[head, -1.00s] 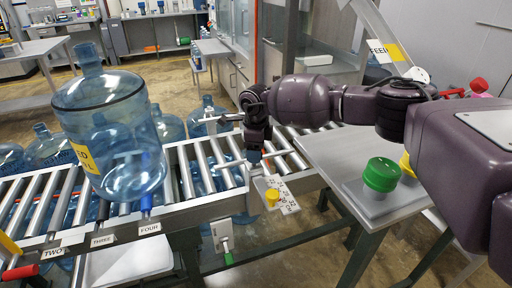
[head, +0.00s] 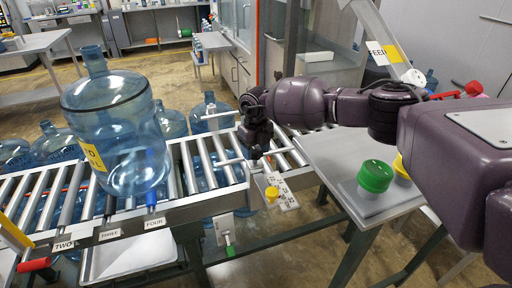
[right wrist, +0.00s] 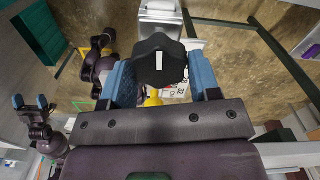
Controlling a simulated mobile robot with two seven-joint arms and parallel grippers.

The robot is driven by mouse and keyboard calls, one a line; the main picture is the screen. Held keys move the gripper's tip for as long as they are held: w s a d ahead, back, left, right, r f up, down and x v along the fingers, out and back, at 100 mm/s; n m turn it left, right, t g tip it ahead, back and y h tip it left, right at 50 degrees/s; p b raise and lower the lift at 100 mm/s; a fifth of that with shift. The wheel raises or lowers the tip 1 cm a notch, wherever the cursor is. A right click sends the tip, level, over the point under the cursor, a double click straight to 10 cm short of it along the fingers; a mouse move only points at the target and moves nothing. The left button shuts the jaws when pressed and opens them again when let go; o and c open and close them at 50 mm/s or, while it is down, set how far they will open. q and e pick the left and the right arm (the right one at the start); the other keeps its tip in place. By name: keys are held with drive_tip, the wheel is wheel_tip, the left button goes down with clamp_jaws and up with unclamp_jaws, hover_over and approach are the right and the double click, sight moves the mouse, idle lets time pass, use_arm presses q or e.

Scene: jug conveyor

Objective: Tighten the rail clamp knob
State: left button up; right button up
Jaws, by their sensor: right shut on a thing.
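The rail clamp knob (right wrist: 159,60) is black with a white mark on its face. In the right wrist view it sits between the two blue fingers of my right gripper (right wrist: 162,82), which is shut on it. In the head view my right gripper (head: 257,151) reaches down at the near rail of the roller conveyor (head: 206,215), and the knob is hidden there. A plate with printed numbers and a small yellow knob (head: 272,194) is just below the gripper. My left gripper (right wrist: 29,102) shows at the left of the right wrist view, its blue fingertips apart and nothing between them.
A large blue jug (head: 117,130) stands on the rollers to the left. Several more jugs stand behind the conveyor. A grey side table (head: 335,155) at right holds a green cap (head: 375,176). Rail labels and a red handle (head: 34,264) line the near left edge.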

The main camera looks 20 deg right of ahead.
sight(256, 151)
drive_tip(key=shift+m, duration=0.4)
drive_tip(key=o, duration=0.9)
drive_tip(key=shift+r, duration=0.6)
wheel_tip(256, 151, up, 8)
drive_tip(key=shift+r, duration=0.1)
drive_tip(key=shift+r+b, duration=0.3)
drive_tip(key=shift+r, duration=0.45)
